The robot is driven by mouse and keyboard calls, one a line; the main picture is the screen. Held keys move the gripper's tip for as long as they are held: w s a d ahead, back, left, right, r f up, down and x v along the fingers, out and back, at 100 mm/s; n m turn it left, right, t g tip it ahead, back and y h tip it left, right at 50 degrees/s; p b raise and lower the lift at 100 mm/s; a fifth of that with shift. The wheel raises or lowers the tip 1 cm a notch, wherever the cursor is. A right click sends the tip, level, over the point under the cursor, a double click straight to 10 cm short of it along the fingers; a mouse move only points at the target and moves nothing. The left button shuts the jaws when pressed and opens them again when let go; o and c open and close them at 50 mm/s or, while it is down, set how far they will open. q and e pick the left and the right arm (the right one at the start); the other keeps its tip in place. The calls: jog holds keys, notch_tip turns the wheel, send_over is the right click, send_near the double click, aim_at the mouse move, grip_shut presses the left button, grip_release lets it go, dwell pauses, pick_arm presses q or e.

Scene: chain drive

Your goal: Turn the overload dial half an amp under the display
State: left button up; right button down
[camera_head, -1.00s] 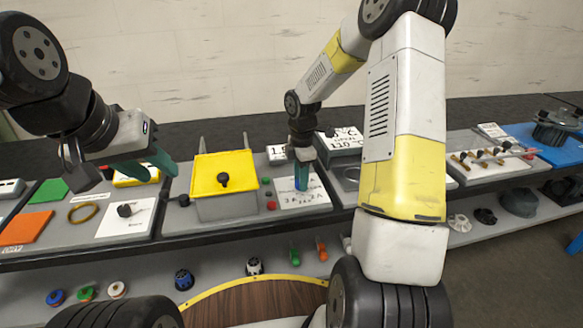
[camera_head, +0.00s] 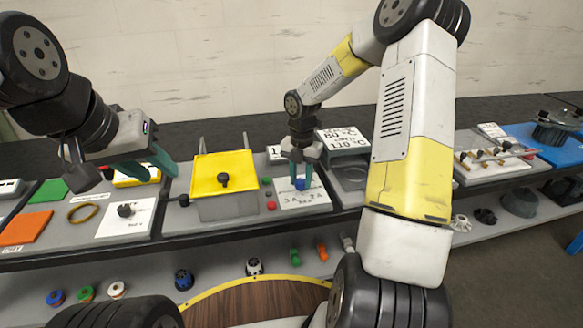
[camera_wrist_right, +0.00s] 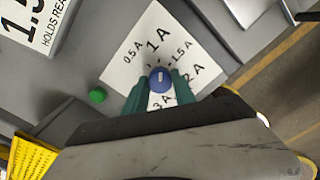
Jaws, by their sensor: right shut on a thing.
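The overload dial is a blue knob (camera_head: 300,184) with a white mark, on a white plate (camera_wrist_right: 120,72) labelled 0.5 A, 1 A, 1.5 A, 2 A and 3 A. In the right wrist view the dial (camera_wrist_right: 160,76) has its mark about upright in the picture, roughly in line with 1 A. My right gripper (camera_head: 299,181) is shut on the dial, one green finger on each side. The display sign (camera_wrist_right: 35,22) shows "1.5", partly cut off, with "HOLDS REA" below. My left gripper (camera_head: 153,168) is open and empty, left of the yellow-topped box.
A green button (camera_wrist_right: 97,95) lies beside the plate, and a red button (camera_head: 271,206) is nearby. The yellow-topped box (camera_head: 223,174) with a black knob stands left of the plate. A grey unit with a temperature sign (camera_head: 343,137) stands behind right.

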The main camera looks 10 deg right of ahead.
aim_at(301, 181)
jog(key=shift+w+n, duration=0.1)
jog(key=shift+n, duration=0.5)
jog(key=c, duration=1)
grip_release()
jog(key=shift+c, duration=0.2)
jog(key=shift+r, duration=3.95)
jog(key=s+r+m+t, duration=0.2)
jog(key=s+r+m, duration=0.3)
jog(key=s+m, duration=0.3)
jog(key=s+a+r+m+t+y, duration=0.1)
jog(key=s+r+m, duration=0.5)
jog(key=m, duration=0.6)
jog(key=s+a+r+m+t+y, duration=0.1)
jog(key=s+r+m+t, duration=0.2)
jog(key=s+r+m, duration=0.3)
jog(key=s+m, duration=0.3)
jog(key=s, duration=0.1)
jog(key=shift+s+m, duration=0.35)
jog(key=shift+m, duration=0.05)
